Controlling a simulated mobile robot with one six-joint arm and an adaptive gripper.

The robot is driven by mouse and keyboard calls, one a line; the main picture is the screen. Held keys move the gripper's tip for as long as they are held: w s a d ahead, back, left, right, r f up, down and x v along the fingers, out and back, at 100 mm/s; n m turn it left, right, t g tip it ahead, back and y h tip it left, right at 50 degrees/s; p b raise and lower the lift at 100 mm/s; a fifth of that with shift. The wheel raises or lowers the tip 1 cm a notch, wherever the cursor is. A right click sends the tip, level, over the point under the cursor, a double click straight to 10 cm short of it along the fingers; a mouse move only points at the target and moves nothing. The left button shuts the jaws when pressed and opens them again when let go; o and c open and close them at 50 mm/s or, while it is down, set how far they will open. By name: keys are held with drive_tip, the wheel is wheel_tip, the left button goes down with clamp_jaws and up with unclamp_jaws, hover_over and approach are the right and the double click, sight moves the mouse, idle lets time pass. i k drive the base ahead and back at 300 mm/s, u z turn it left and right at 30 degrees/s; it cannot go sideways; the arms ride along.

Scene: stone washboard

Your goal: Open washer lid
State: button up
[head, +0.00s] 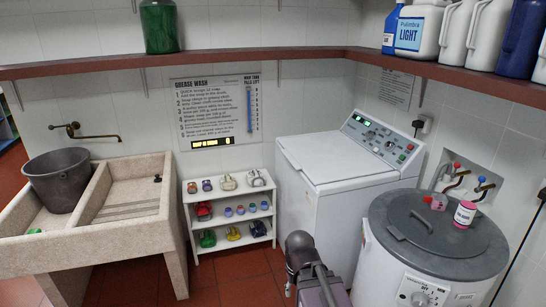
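A white top-loading washer (320,220) stands against the back wall, right of centre. Its flat white lid (335,158) lies shut below the sloped control panel (382,140), with nothing resting on it. To its right is a round white washer (385,262) with a grey lid (410,245), which also looks shut. A pink bottle (465,214) and a small red-pink item (437,202) stand on that grey lid. Part of my arm shows at the bottom, in front of the white washer. I cannot make out my gripper's fingers.
A stone double sink (80,250) with a dark bucket (58,180) stands at left. A brown wall shelf (240,63) above carries jugs (418,30). Red floor tiles (235,285) are open at bottom centre.

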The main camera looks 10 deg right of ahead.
sight(333, 157)
drive_tip(key=u, duration=0.05)
drive_tip(key=i, duration=1.45)
drive_tip(key=z, duration=0.4)
